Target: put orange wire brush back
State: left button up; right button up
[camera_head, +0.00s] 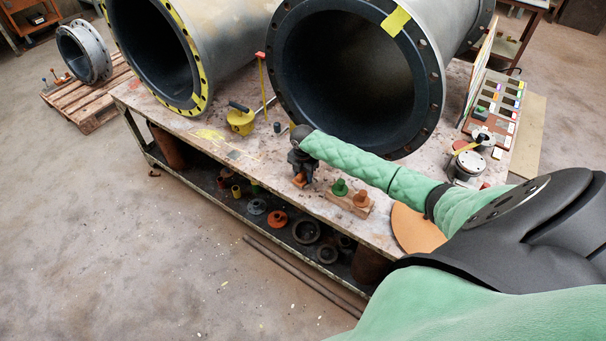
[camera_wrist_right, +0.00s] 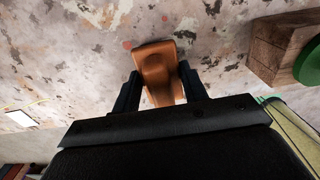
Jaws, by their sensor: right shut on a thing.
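My right gripper (camera_head: 301,168) is over the workbench and shut on an orange brush (camera_head: 300,180). In the right wrist view the orange brush (camera_wrist_right: 156,66) sits between the two dark fingers (camera_wrist_right: 159,86), its rounded end pointing away from the palm over the stained bench top. Its bristles cannot be made out. To its right in the head view is a wooden block (camera_head: 343,202) with a green piece (camera_head: 340,187) and an orange-brown piece (camera_head: 361,198) on it. The block (camera_wrist_right: 280,45) and the green piece (camera_wrist_right: 309,62) also show in the wrist view. My left gripper is not in view.
Large flanged pipes (camera_head: 355,80) stand behind the gripper. A yellow container (camera_head: 240,120) is on the bench to the left. A round tan disc (camera_head: 415,230) and a metal fitting (camera_head: 467,167) are to the right. Several rings and parts lie on the lower shelf (camera_head: 235,198).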

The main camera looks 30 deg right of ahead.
jog(key=o, duration=1)
jog(key=shift+c, duration=0.2)
